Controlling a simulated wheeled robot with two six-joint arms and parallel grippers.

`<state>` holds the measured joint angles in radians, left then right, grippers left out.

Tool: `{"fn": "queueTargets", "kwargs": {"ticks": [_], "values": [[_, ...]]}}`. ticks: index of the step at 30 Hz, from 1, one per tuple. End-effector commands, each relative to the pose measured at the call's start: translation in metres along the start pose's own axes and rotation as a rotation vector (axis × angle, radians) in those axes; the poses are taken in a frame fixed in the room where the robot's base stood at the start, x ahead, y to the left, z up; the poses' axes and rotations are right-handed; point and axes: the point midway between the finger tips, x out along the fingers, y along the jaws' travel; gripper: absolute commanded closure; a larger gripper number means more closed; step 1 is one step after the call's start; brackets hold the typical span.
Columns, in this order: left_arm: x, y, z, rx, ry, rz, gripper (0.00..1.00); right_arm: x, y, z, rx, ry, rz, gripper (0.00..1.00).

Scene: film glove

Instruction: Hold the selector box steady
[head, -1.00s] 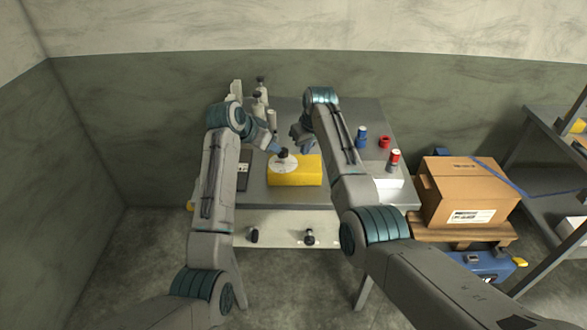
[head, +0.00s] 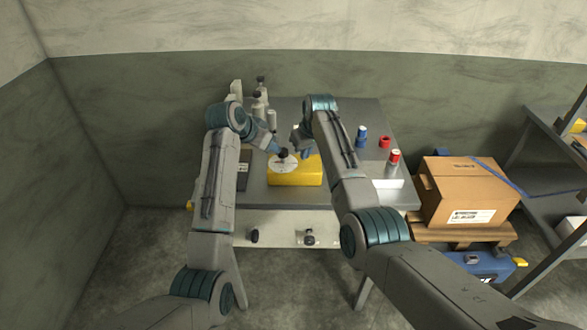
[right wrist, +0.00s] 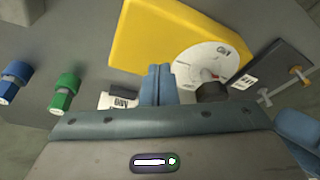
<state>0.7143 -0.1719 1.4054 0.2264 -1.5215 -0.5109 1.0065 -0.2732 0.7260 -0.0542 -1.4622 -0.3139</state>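The selector box is a yellow box (head: 295,176) on the grey table, with a white dial (right wrist: 208,66) and a black knob (right wrist: 212,91) on top. My left gripper (head: 281,151) is at the knob from the left in the head view. Its fingertips are too small to tell whether they grip it. My right gripper (right wrist: 158,72) has its blue fingers side by side with nothing seen between them. They overlap the near edge of the yellow box in the right wrist view; contact cannot be told. In the head view the right gripper (head: 303,151) is just behind the box.
Blue (head: 361,136) and red (head: 384,142) items and a red-topped cylinder (head: 394,160) stand on the right of the table (head: 255,192). A dark flat plate (head: 244,172) lies left of the box. A cardboard carton (head: 466,190) is right.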

Motion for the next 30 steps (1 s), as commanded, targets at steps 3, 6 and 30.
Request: {"fn": "queueTargets", "kwargs": {"ticks": [3, 6, 30], "values": [[0.000, 0.000, 0.000, 0.000, 0.000, 0.000, 0.64, 0.000, 0.000, 0.000, 0.000, 0.000, 0.000, 1.00], [0.000, 0.000, 0.000, 0.000, 0.000, 0.000, 0.64, 0.000, 0.000, 0.000, 0.000, 0.000, 0.000, 1.00], [0.000, 0.000, 0.000, 0.000, 0.000, 0.000, 0.64, 0.016, 0.000, 0.005, 0.000, -0.001, 0.000, 1.00]]}}
